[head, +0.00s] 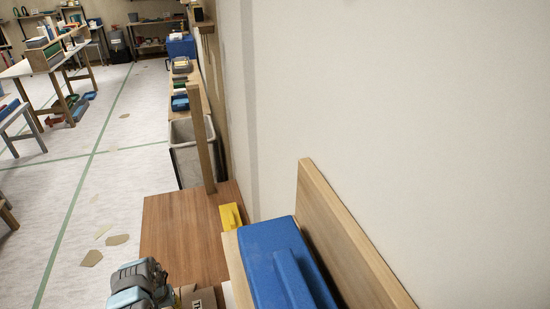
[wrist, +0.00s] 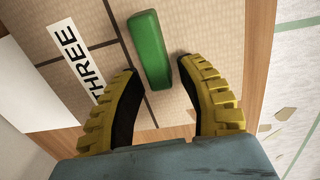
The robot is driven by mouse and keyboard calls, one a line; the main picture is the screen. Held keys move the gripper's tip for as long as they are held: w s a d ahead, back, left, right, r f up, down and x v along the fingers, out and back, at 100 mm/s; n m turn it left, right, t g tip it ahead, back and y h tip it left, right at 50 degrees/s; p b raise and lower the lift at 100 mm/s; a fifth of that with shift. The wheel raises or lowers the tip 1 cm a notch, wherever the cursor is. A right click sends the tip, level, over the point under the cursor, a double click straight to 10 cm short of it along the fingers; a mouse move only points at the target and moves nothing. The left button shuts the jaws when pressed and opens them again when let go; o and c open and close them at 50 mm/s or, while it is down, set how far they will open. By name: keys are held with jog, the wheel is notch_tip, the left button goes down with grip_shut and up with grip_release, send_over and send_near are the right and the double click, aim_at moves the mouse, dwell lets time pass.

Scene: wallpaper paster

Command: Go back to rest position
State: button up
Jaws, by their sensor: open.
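My gripper (wrist: 158,70) shows in the wrist view with its two yellow-and-black fingers spread apart. It is open and holds nothing. A green block (wrist: 149,48) lies on a tan, dark-lined surface (wrist: 205,25) just beyond and partly between the fingertips. I see a gap between the block and each finger. A white label reading "THREE" (wrist: 76,58) lies left of the block. In the head view, part of my arm stands at the bottom, over the near side of the wooden table (head: 180,225); the fingers and the green block are not visible there.
A large blue box (head: 265,240) stands right of my arm, beside an upright wooden board (head: 340,240) along the wall. A yellow object (head: 231,217) lies on the table near a wooden post (head: 201,140). A grey bin (head: 185,155) stands behind. The floor at left is mostly open, with scattered scraps.

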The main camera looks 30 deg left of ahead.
jog(key=shift+f, duration=0.5)
